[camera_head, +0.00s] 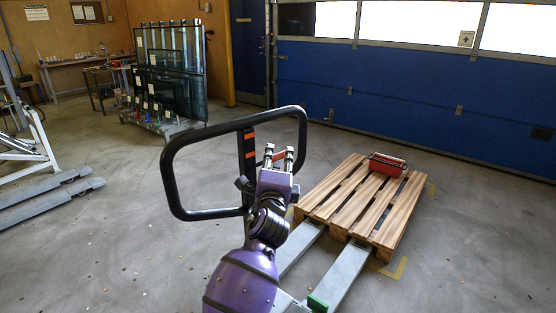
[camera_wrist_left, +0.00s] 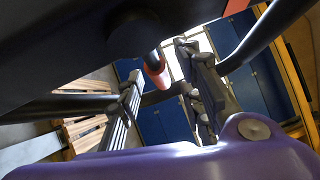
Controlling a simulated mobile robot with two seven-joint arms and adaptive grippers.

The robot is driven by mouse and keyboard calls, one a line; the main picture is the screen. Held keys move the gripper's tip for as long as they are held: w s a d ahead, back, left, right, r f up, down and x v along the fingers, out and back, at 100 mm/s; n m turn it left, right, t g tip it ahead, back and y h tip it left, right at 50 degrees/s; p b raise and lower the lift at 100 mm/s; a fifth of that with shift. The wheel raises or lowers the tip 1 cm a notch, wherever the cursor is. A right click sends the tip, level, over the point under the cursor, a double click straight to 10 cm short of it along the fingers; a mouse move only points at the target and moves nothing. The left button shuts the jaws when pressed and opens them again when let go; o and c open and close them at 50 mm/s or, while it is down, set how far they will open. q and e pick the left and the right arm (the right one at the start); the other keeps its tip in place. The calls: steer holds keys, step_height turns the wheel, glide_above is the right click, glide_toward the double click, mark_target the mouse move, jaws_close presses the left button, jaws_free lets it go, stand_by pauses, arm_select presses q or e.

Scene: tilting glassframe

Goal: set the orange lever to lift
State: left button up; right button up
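The orange lever (camera_wrist_left: 157,74) shows in the left wrist view as a dark rod with an orange-red tip. The tip lies between the two fingers of my left gripper (camera_wrist_left: 160,65), with gaps to both sides. In the head view my left gripper (camera_head: 279,151) is open just right of the pallet jack handle's post, and a small orange-red piece of the lever (camera_head: 278,156) shows between its fingers. The black loop handle (camera_head: 178,148) stands upright around this area. The lever's base is hidden. My right gripper is not in view.
A wooden pallet (camera_head: 340,184) with a red toolbox (camera_head: 387,164) lies over the jack's grey forks (camera_head: 343,277). A glass rack (camera_head: 170,75) stands behind left. Grey lift arms (camera_head: 45,200) lie at left. Open concrete floor surrounds the jack.

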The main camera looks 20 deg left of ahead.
arm_select(q)
steer(key=shift+w, duration=0.35)
jaws_close()
